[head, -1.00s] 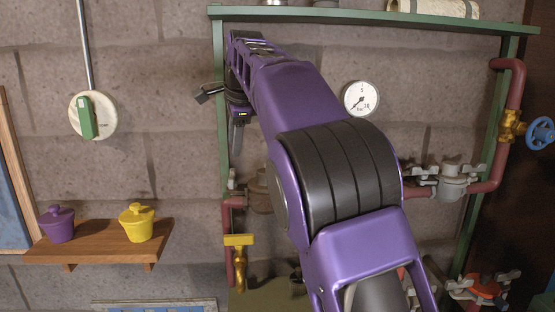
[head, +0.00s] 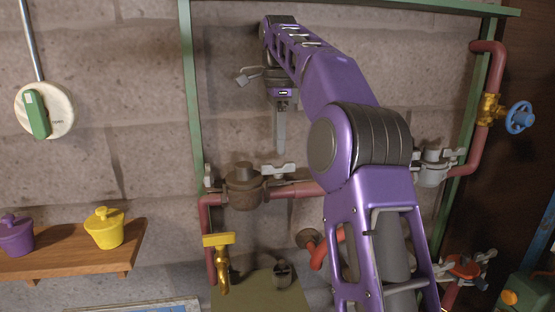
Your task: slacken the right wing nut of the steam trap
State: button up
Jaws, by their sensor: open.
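A brown, round-bodied fitting (head: 244,190) sits in the red pipe run at centre left; I take it for the steam trap, though no label shows. Its right wing nut (head: 278,171) is pale grey with spread wings. The left wing nut (head: 208,176) is partly seen near the green post. My gripper (head: 281,150) points down above the right wing nut, with a small gap in the picture. It is open and seems empty. The fingers are seen nearly edge-on, so the space between them and their depth from the nut are hard to judge.
A grey fitting (head: 433,170) and an orange one (head: 466,268), both with wing nuts, are at right. A blue handwheel (head: 520,118) is at far right. A yellow-handled tap (head: 219,243) hangs below the brown fitting. A green post (head: 191,100) stands left of my gripper.

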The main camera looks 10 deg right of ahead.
aim_at(278, 163)
jog(key=shift+f, duration=2.6)
jog(key=shift+c, duration=0.2)
grip_shut()
